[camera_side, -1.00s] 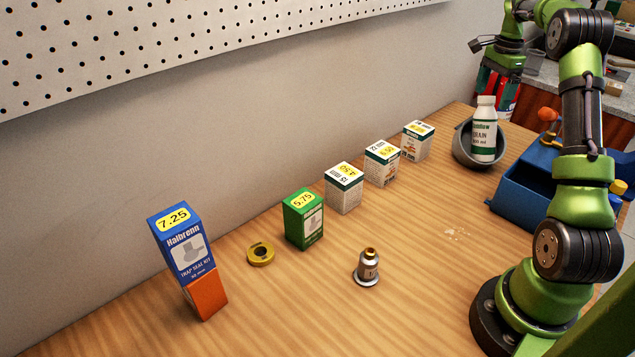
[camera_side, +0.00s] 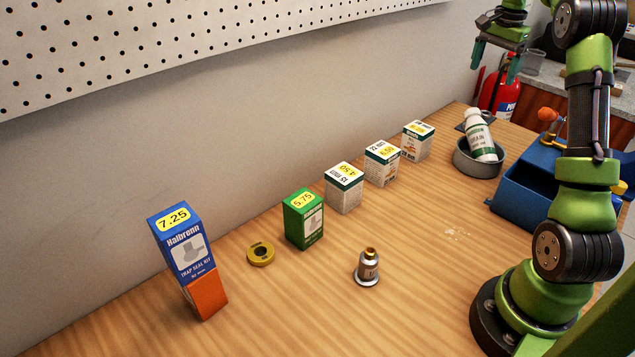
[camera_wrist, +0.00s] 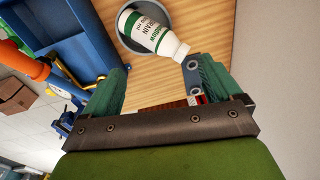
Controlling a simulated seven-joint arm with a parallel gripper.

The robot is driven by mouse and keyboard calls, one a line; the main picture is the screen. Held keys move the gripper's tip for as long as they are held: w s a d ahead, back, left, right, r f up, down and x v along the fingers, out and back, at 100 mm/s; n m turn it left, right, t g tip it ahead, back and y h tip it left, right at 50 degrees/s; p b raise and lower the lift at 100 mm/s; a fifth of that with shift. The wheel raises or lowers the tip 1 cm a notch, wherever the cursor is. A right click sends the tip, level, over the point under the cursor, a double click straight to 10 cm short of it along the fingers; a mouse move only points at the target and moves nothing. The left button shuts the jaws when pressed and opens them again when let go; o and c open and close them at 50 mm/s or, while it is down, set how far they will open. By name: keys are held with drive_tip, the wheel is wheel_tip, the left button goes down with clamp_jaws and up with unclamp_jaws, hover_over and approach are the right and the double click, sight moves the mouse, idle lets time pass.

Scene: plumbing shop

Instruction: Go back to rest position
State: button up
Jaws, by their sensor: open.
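My gripper (camera_side: 496,72) is open and empty, high at the upper right in the side view, above the far end of the bench. A white bottle with a green label (camera_side: 480,135) leans to the left inside a round grey bowl (camera_side: 472,166); the gripper is apart from it. In the wrist view the bottle (camera_wrist: 147,32) and part of the bowl (camera_wrist: 126,42) show beyond the open fingers of my gripper (camera_wrist: 157,82).
A blue bin (camera_side: 520,190) stands right of the bowl. Several boxes line the wall, including a green one (camera_side: 304,222) and a blue-orange one (camera_side: 188,255). A brass ring (camera_side: 261,254) and a metal fitting (camera_side: 367,268) sit in front. A red extinguisher (camera_side: 497,95) stands behind the bench.

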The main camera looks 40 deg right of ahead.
drive_tip(key=w+a+n+t, duration=0.1)
drive_tip(key=a+n+t, duration=0.5)
drive_tip(key=a, duration=1.8)
drive_tip(key=s+a+n+y, duration=0.1)
drive_tip(key=s+a+n, duration=0.2)
drive_tip(key=a, duration=0.3)
drive_tip(key=s+a+f+n+y, duration=0.1)
drive_tip(key=s+a+n, duration=0.2)
drive_tip(key=a, duration=0.3)
drive_tip(key=s+a+n, duration=0.3)
drive_tip(key=a, duration=0.3)
drive_tip(key=shift+s+a+f+t+y, duration=0.15)
drive_tip(key=shift+s+a+t+y, duration=0.15)
drive_tip(key=shift+y, duration=0.1)
